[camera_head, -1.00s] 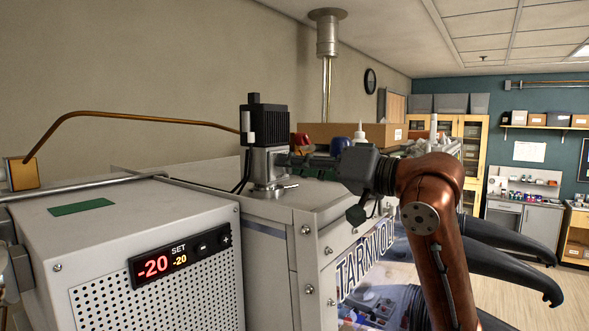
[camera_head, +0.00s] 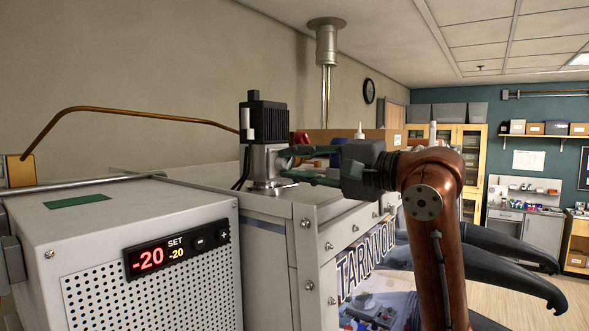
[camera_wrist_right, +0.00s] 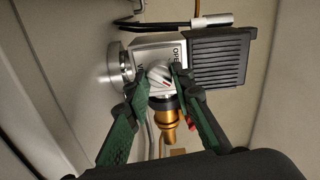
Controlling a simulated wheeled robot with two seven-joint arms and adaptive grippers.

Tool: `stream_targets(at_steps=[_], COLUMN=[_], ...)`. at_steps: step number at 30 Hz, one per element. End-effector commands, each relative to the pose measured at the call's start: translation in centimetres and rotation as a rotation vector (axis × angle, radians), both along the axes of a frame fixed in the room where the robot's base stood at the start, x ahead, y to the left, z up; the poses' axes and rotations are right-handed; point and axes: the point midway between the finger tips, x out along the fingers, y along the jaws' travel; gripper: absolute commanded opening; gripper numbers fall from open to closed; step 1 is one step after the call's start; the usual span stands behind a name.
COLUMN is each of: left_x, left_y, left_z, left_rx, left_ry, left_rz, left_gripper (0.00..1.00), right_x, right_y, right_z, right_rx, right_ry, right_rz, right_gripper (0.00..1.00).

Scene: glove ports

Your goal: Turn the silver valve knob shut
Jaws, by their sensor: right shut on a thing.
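The silver valve knob (camera_wrist_right: 159,75) shows in the right wrist view on the face of a silver valve block (camera_wrist_right: 150,48). Part of the word OPEN is readable beside it. My right gripper (camera_wrist_right: 158,84) has its two dark green fingers on either side of the knob and is shut on it. In the head view, the valve body (camera_head: 264,164) stands on top of the cabinet under a black finned housing. My right gripper (camera_head: 294,163) reaches it from the right, and its fingers hide the knob there. My left gripper is not in view.
A grey unit with a red display (camera_head: 177,249) stands at front left. A copper tube (camera_head: 130,112) arches behind it. A brass fitting (camera_wrist_right: 168,116) sits below the knob. Cardboard boxes (camera_head: 388,140) and other items lie behind my right gripper. Black glove sleeves (camera_head: 500,262) stick out at right.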

Motion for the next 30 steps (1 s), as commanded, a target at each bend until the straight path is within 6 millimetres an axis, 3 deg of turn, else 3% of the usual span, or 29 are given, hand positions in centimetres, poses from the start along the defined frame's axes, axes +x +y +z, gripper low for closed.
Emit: stream_targets(at_steps=[9, 26, 27, 30], left_x=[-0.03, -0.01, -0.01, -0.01], left_y=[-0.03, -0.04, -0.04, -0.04], left_z=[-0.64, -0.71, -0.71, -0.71], left_rx=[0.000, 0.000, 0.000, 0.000], left_ry=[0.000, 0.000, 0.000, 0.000], left_rz=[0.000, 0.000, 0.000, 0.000], left_gripper=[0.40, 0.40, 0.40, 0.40], right_x=[-0.01, 0.01, 0.01, 0.00], right_y=[0.00, -0.01, -0.01, 0.00], right_z=[-0.03, -0.01, -0.01, -0.02], right_rx=[0.077, 0.094, 0.094, 0.092], right_ry=[0.104, 0.127, 0.127, 0.127], right_rz=[-0.001, 0.000, 0.000, 0.000], right_gripper=[0.00, 0.00, 0.23, 0.30])
